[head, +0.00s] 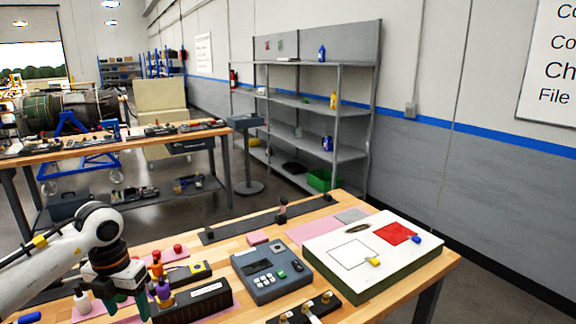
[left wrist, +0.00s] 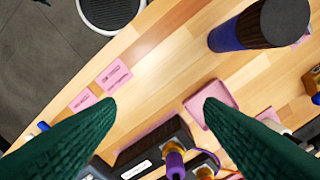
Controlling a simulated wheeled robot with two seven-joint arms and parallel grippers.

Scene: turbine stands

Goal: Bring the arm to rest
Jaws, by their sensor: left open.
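My left arm comes in from the left of the head view, with its white links bent over the near workbench (head: 222,246). My left gripper (head: 133,302) points down above the bench's left part, beside a black block with orange and purple plugs (head: 204,300). In the left wrist view its two green fingers stand wide apart, and the gap between them (left wrist: 160,102) is empty. The black block with plugs (left wrist: 152,148) shows beyond and below this gap. My right gripper is not in view.
A grey keypad device (head: 270,272) and a white-topped box with a red square (head: 372,250) stand on the bench. A dark cylinder (left wrist: 262,25) shows in the left wrist view. Grey shelves (head: 310,105) stand behind. Bare wood lies around the items.

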